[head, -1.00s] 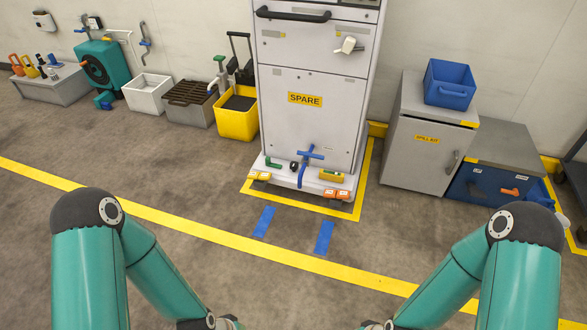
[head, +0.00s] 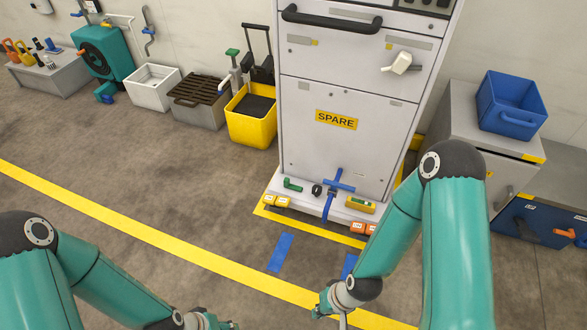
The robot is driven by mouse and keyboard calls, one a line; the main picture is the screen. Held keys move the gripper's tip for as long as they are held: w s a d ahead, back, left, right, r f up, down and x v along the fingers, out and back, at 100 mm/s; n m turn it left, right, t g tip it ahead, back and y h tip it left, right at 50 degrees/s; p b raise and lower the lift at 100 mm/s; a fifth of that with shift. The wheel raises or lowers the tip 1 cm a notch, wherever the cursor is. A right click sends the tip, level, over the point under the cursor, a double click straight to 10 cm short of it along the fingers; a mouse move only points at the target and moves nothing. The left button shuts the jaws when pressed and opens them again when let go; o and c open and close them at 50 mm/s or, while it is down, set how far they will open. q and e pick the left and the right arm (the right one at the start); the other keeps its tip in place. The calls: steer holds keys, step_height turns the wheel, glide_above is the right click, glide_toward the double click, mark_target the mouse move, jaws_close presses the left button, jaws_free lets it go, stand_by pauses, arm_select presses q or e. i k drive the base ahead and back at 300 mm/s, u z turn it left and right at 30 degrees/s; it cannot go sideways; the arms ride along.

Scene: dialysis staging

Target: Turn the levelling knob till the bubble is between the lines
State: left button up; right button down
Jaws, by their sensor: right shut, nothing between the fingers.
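The white SPARE cabinet (head: 335,155) stands ahead on a low plinth. On the plinth, a small black round knob (head: 316,190) sits between a green lever (head: 292,185) and a blue cross handle (head: 338,181). I cannot tell for certain which part is the levelling knob. A yellow block with a greenish window (head: 361,204), which looks like a level, sits to the right; its bubble and lines are too small to make out. My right gripper (head: 331,306) is shut and empty, low in front of the cabinet and apart from it. My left gripper (head: 218,325) is cut off by the bottom edge.
Yellow blocks (head: 276,201) and orange blocks (head: 365,228) sit along the plinth's front. Blue tape strips (head: 281,252) and a yellow line (head: 170,229) mark the floor. A yellow bin (head: 250,127) stands left, a grey cabinet with a blue crate (head: 512,105) right. The floor ahead is clear.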

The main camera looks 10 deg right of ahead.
mark_target(317, 190)
steer(key=z, duration=0.3)
steer(key=i, duration=1.3)
steer(key=z, duration=0.7)
steer(key=k, duration=0.75)
steer(key=z, duration=0.2)
steer(key=i, duration=0.85)
steer(key=u, duration=0.1)
